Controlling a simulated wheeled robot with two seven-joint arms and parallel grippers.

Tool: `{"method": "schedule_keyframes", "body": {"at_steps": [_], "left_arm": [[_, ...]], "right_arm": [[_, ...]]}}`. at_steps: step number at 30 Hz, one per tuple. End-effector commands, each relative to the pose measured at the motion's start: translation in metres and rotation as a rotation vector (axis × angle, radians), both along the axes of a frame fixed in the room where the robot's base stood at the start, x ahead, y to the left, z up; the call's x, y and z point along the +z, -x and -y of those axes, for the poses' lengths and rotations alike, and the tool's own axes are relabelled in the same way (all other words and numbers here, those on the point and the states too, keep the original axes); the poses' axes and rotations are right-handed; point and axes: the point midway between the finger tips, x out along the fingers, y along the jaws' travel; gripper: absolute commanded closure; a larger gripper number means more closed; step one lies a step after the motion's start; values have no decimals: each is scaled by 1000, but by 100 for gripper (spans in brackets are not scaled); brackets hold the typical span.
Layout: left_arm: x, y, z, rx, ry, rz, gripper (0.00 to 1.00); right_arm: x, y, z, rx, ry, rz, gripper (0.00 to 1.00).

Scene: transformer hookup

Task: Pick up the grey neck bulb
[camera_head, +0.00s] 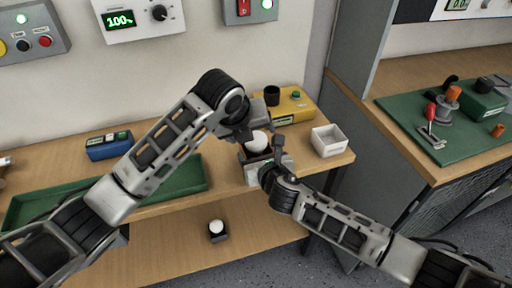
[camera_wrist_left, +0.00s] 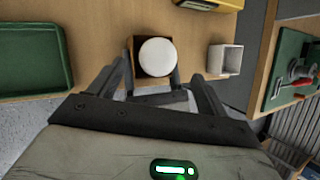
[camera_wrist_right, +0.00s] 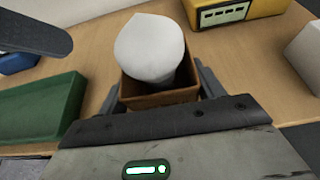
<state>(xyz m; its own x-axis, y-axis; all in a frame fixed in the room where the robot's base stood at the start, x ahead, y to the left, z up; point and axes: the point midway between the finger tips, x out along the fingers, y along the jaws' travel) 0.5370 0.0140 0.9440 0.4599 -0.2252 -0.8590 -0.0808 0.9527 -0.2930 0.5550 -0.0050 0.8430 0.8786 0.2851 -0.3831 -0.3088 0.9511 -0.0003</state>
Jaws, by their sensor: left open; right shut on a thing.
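A white bulb (camera_head: 257,141) with a greyish neck stands in a small open brown box above the wooden table. In the right wrist view the bulb (camera_wrist_right: 150,48) leans slightly inside the box (camera_wrist_right: 158,98). My right gripper (camera_wrist_right: 160,85) is shut on this box, one finger at each side. My left gripper is open and empty close by; in the left wrist view its fingers (camera_wrist_left: 160,73) are spread short of the bulb (camera_wrist_left: 158,57) and box. In the head view my arms hide most of the left fingers.
A white open box (camera_head: 328,141) stands at the table's right end, near a yellow device (camera_head: 294,108). A green tray (camera_head: 180,185) and a blue device (camera_head: 108,146) are to the left. Another white-topped item (camera_head: 217,229) sits on the lower shelf. A side bench holds a green mat (camera_head: 400,105).

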Motion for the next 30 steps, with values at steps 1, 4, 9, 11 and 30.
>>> {"method": "schedule_keyframes", "body": {"at_steps": [1,4,9,11,30], "left_arm": [[-8,-3,1,2,0,-6,23],[-22,-11,3,2,1,-6,23],[-37,-19,7,2,2,-4,23],[-39,-21,7,2,0,-3,23],[-38,-21,7,1,1,-1,84]], "right_arm": [[-1,0,0,-1,1,-1,55],[-1,0,0,-1,1,-1,55],[-1,0,0,-1,1,-1,55],[-1,0,0,-1,1,-1,55],[-1,0,0,-1,1,-2,55]]}}
